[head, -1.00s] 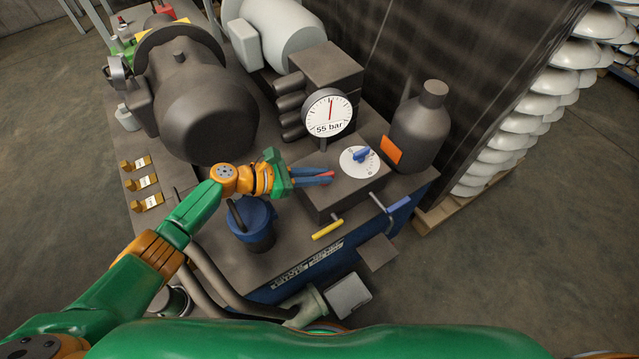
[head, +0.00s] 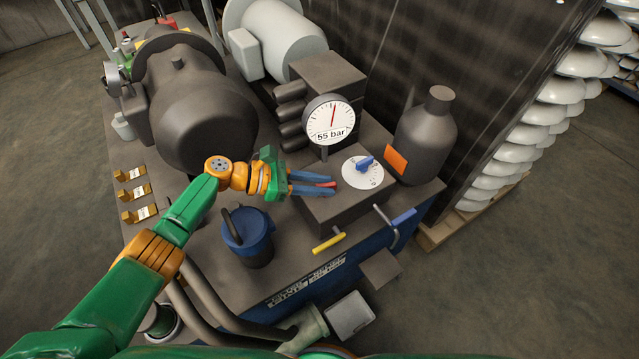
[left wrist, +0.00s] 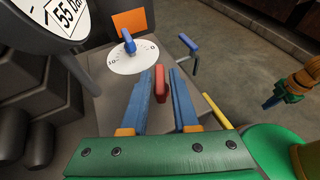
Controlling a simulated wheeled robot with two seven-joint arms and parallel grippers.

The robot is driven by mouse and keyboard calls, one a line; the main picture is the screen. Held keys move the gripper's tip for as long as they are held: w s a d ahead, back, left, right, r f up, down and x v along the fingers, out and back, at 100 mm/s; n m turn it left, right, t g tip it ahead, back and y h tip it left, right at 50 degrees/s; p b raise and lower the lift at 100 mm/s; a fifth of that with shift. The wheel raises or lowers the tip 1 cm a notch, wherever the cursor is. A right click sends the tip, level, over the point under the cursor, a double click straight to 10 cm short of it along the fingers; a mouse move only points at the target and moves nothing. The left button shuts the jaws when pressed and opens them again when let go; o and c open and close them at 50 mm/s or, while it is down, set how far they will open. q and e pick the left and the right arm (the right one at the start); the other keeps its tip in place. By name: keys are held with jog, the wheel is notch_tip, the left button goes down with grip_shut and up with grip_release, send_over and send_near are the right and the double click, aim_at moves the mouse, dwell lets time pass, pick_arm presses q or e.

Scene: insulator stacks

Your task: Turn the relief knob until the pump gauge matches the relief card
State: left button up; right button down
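A blue knob (head: 365,164) sits on a white round dial (head: 352,176) on top of a dark block; it also shows in the left wrist view (left wrist: 129,43). The white pump gauge (head: 331,117) behind it reads 55 bar, with a red needle pointing nearly straight up. My left gripper (head: 334,185) is left of the dial, apart from the knob. Its blue fingers stand open, with gaps, on either side of a red piece (left wrist: 160,82). My right gripper (left wrist: 272,100) is small at the right of the left wrist view, its opening unclear. I cannot tell which card is the relief card.
Brass holders with white labels (head: 134,192) stand at the left. An orange plate (head: 396,160) is beside a dark bottle (head: 427,135). A yellow lever (head: 329,243) and a blue-handled lever (head: 403,217) stick out in front. A blue-topped canister (head: 247,235) stands below my left gripper.

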pick_arm(q)
jog(key=shift+o, duration=0.6)
jog(key=p+v, duration=0.1)
jog(key=v, duration=0.6)
jog(key=shift+d, duration=0.1)
